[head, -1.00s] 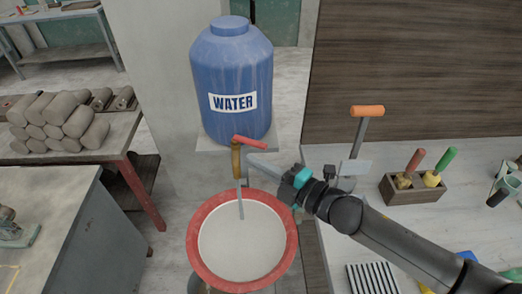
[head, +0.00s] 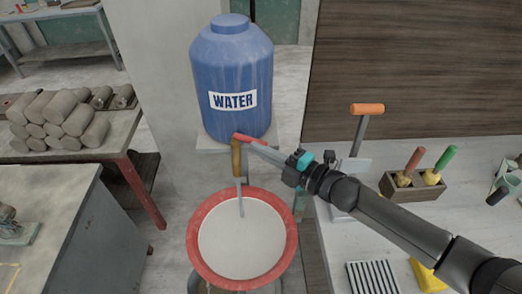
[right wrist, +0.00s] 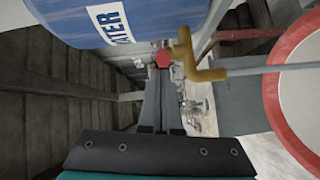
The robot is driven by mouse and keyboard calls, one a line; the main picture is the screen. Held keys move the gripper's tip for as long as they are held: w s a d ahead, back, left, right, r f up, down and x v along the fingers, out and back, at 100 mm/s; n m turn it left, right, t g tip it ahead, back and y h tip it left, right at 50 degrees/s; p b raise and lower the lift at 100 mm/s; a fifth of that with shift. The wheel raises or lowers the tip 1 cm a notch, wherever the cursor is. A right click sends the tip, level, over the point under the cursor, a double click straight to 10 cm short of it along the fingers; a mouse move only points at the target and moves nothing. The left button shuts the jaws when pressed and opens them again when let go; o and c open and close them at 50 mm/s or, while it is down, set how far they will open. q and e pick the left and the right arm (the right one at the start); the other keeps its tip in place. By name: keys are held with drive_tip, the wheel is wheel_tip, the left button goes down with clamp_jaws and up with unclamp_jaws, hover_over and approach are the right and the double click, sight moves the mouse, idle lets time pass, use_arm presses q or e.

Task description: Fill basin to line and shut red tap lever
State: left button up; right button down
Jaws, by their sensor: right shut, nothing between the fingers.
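The brass tap (head: 237,158) with its red lever (head: 243,137) sits below the blue water barrel (head: 232,80). A thin bluish-grey stream (head: 240,200) runs from the tap into the basin. The basin has a red rim (head: 196,238) and pale contents (head: 242,245); I cannot make out a fill line. My right gripper (head: 262,149) is shut and empty, its fingertips close to the lever. In the right wrist view the fingers (right wrist: 161,85) point at the lever's red end (right wrist: 163,60); contact is unclear. My left gripper is out of view.
On the right bench, an orange-handled press (head: 367,110) and a wooden tool box (head: 418,190) stand near my right arm. A ridged grey tray (head: 372,277) lies at the front. Clay logs (head: 60,120) are stacked on the left table.

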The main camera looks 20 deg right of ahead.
sight(268, 143)
drive_tip(key=shift+w+d+f+n, duration=0.1)
drive_tip(key=shift+w+d+n, duration=0.05)
drive_tip(key=shift+d+n, duration=0.15)
drive_tip(key=shift+w+d+n+g+y+b, duration=0.2)
drive_tip(key=shift+n+g+y+b, duration=0.1)
drive_tip(key=shift+g+y+b, duration=0.35)
drive_tip(key=shift+w+d+n+g+y+b, duration=0.4)
drive_tip(key=shift+n+g+y+b, duration=0.2)
drive_tip(key=shift+n+g+y, duration=0.2)
drive_tip(key=shift+w+d+b, duration=0.25)
drive_tip(key=shift+w+b, duration=0.05)
drive_tip(key=shift+w+d, duration=0.3)
drive_tip(key=shift+w, duration=0.15)
